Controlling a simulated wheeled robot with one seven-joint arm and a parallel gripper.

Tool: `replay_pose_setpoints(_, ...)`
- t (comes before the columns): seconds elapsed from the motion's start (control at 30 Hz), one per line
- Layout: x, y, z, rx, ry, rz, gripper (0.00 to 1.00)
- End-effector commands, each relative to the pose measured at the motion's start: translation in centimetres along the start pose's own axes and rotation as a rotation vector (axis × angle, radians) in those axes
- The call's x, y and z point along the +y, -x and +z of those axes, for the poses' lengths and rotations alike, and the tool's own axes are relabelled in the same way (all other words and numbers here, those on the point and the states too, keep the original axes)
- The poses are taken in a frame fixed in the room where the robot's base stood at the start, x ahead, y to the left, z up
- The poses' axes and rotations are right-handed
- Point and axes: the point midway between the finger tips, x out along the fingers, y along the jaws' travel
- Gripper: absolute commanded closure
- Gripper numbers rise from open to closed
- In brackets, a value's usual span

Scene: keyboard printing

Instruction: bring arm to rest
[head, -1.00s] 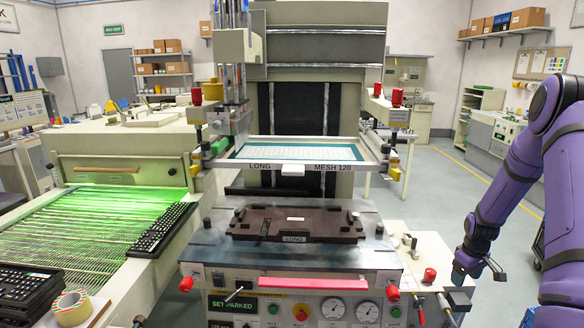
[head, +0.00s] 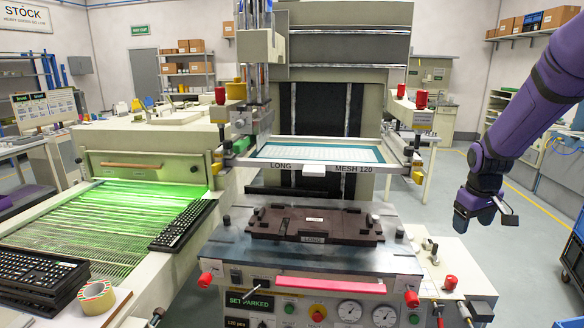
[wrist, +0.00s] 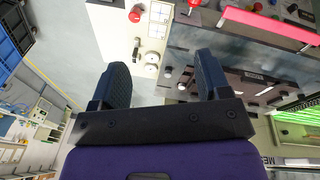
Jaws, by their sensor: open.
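My purple arm comes in from the right edge in the head view. My gripper (head: 487,212) hangs to the right of the printing machine, above the floor and apart from everything. In the wrist view my gripper (wrist: 163,78) shows two dark fingers set wide apart with nothing between them. The printing machine holds a screen frame (head: 312,154) marked LONG and MESH 120. Below it a dark brown fixture (head: 316,225) marked LONG lies on the metal bed.
A conveyor (head: 105,225) under green light stands at left, with a black keyboard (head: 184,225) on its edge. Stacked keyboards (head: 42,275) and a tape roll (head: 97,297) are at front left. A side panel with a red knob (head: 451,282) sits below my gripper. Open floor lies to the right.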

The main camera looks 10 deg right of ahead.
Motion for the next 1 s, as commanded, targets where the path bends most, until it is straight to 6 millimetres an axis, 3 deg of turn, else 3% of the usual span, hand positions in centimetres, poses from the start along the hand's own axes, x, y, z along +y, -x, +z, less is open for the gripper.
replay_pose_setpoints(0.03,-1.1,2.0,0.2,0.017,-0.001,0.008,0.3)
replay_pose_setpoints(0.2,-4.6,7.2,1.6,0.06,-0.022,0.022,0.3)
replay_pose_setpoints(0.5,-10.7,14.8,5.9,0.146,-0.06,0.021,0.3)
replay_pose_setpoints(0.7,-14.3,18.5,9.7,0.207,-0.084,0.003,0.3)
replay_pose_setpoints(1.0,-18.8,21.9,16.4,0.294,-0.116,-0.051,0.3)
